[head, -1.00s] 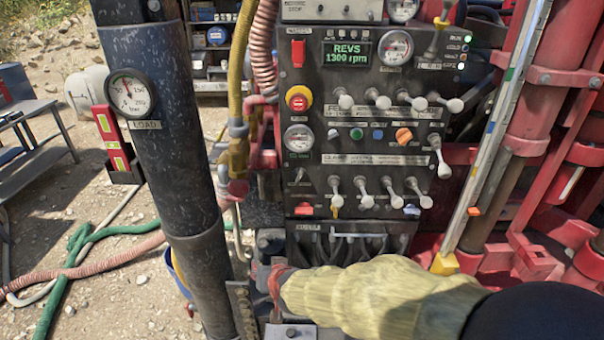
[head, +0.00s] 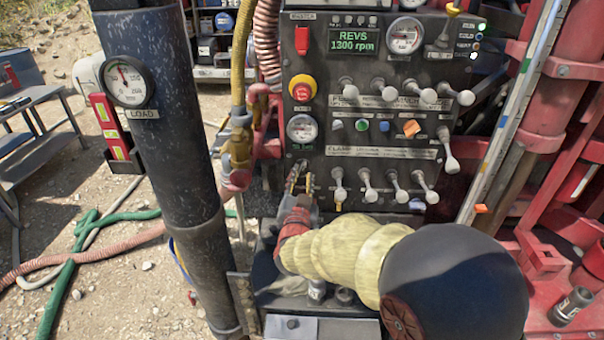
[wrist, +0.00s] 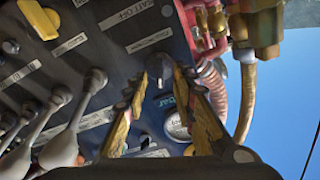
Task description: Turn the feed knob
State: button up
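A dark round knob (wrist: 160,67) with a raised grip sits on the black control panel (wrist: 105,55) in the wrist view. I cannot read a feed label on it. My gripper (wrist: 160,80) is open, with one yellowish finger on each side of this knob. Whether the fingers touch it I cannot tell. In the head view my gripper (head: 301,180) is at the panel's lower left, below the small round gauge (head: 302,128). The knob is mostly hidden there by the fingers.
White-knobbed levers (head: 366,180) stand close to the right of my gripper, with another row (head: 388,92) above. A red stop button (head: 301,90) is above the gauge. A dark post (head: 165,130) with a load gauge and hoses (head: 238,120) stand to the left.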

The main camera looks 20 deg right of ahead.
aim_at(302, 168)
jog(key=shift+x, duration=1.4)
jog(key=shift+c, duration=1)
grip_shut()
